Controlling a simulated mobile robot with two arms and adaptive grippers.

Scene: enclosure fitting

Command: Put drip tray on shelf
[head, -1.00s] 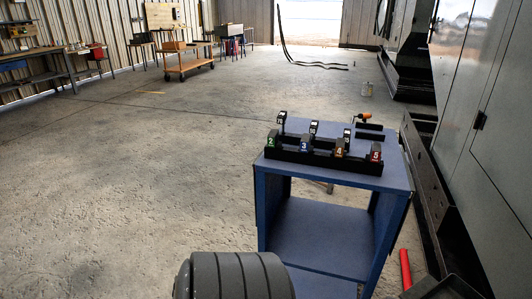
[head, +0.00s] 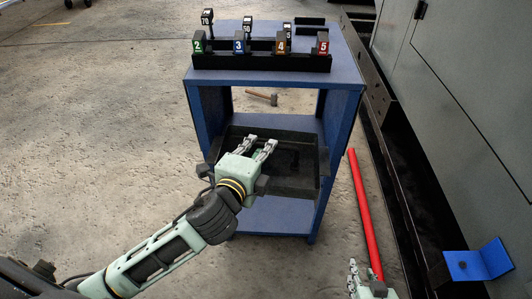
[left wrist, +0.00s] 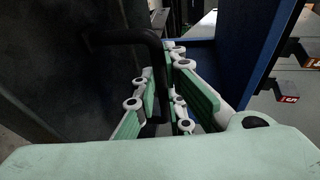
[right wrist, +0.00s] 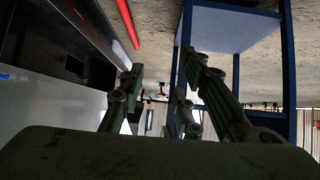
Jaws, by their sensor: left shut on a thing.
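The drip tray (head: 292,183) is a dark, shallow, open tray at the front opening of the blue cart, level with its middle shelf (head: 300,124). It looks roughly level, and its near edge is at the cart's front. I cannot tell whether it rests on the shelf. My left gripper (head: 267,144) reaches over the tray's left part. In the left wrist view its fingers (left wrist: 165,88) are closed around a dark bar-like handle (left wrist: 125,37) beside the tray wall. My right gripper (head: 362,268) is low at the bottom right. Its fingers (right wrist: 165,75) are apart and empty.
Numbered blocks stand in a black rack (head: 255,63) on the cart top. The lower shelf (head: 275,218) looks empty. A red bar (head: 361,205) lies right of the cart, near a blue bracket (head: 478,262) and a grey cabinet (head: 460,80). A hammer (head: 262,97) lies behind. Floor at left is clear.

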